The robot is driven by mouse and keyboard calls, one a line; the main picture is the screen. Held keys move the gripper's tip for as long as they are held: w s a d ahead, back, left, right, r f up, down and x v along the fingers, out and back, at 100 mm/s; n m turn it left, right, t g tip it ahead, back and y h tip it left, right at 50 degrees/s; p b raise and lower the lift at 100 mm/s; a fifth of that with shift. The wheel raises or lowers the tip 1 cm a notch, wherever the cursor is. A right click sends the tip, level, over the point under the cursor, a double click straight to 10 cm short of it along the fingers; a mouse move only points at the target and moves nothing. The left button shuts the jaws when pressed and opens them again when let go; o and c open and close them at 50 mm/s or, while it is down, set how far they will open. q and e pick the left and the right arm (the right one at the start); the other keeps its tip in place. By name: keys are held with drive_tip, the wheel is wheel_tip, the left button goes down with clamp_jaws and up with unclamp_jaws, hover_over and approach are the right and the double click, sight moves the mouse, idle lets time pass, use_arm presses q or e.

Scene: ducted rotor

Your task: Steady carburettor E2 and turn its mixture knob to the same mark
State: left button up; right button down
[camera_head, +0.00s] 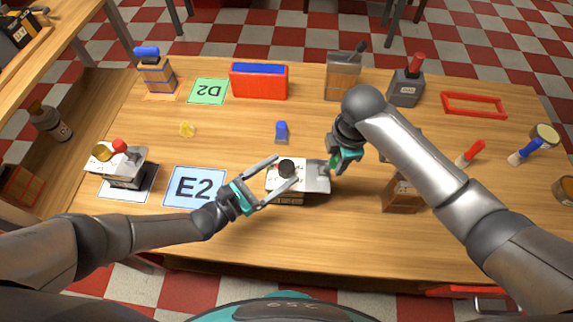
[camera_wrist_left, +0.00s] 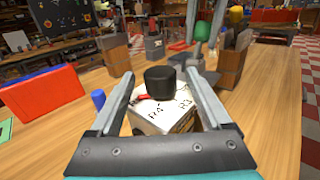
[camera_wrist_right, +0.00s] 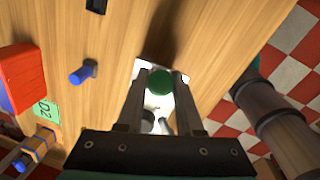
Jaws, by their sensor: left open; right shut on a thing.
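A carburettor (camera_head: 316,181) with a pale, marked top stands right of the blue-bordered E2 mat (camera_head: 195,187). Its black knob (camera_head: 286,167) also shows in the left wrist view (camera_wrist_left: 160,82), with R4 and R3 lettering on the top below it. My left gripper (camera_head: 284,172) is open, its fingers on either side of the black knob with gaps.
Another carburettor (camera_head: 125,172) with red and yellow knobs stands at left. A red bin (camera_head: 259,82) and the green D2 mat (camera_head: 208,91) are at the back. A wooden block (camera_head: 402,193) stands right. The front table strip is clear.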

use_arm(q)
drive_tip(key=shift+x, duration=1.2)
drive_tip(key=shift+c, duration=0.2)
clamp_jaws()
